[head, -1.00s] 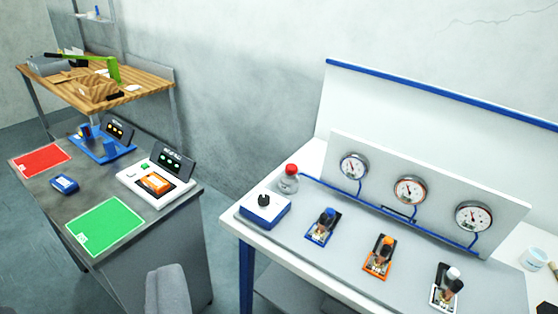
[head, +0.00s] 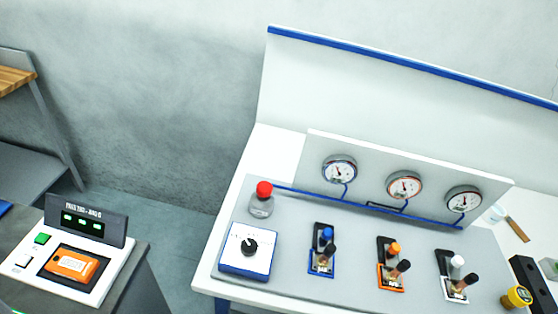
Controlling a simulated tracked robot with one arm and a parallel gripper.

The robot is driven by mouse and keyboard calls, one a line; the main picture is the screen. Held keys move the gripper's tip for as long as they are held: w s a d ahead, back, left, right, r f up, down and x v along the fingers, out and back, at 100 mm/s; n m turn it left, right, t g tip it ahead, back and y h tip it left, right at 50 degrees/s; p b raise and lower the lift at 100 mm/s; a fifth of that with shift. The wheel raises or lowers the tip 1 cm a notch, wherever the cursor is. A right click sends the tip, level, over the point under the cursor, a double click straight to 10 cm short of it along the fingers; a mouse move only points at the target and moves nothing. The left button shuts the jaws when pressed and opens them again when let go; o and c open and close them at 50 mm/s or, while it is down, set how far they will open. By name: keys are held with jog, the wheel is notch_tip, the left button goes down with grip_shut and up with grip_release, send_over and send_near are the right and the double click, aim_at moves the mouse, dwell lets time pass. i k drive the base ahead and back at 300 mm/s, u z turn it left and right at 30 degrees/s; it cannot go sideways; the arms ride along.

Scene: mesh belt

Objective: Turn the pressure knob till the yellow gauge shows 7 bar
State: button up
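The pressure knob (head: 249,247) is a black knob on a white-topped box with blue sides, at the left of the bench's grey plate. Three round gauges stand on the upright panel: one with a blue rim (head: 339,170), one with an orange rim (head: 404,187) and one with a dark or white rim (head: 463,200). None of these looks yellow. A yellow round object (head: 517,297) with a dark end lies at the lower right; I cannot tell if it is a gauge. The readings are too small to tell. My gripper is not in view.
A red-capped clear bottle-like piece (head: 262,199) stands behind the knob box. Blue (head: 321,249), orange (head: 392,263) and white (head: 456,275) valve units stand in a row before the panel. A tester (head: 77,258) holding an orange device is on the left table. A floor gap separates the tables.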

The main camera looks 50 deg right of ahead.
aim_at(264, 189)
jog(key=z, duration=0.55)
jog(key=i, duration=0.9)
jog(key=z, duration=0.65)
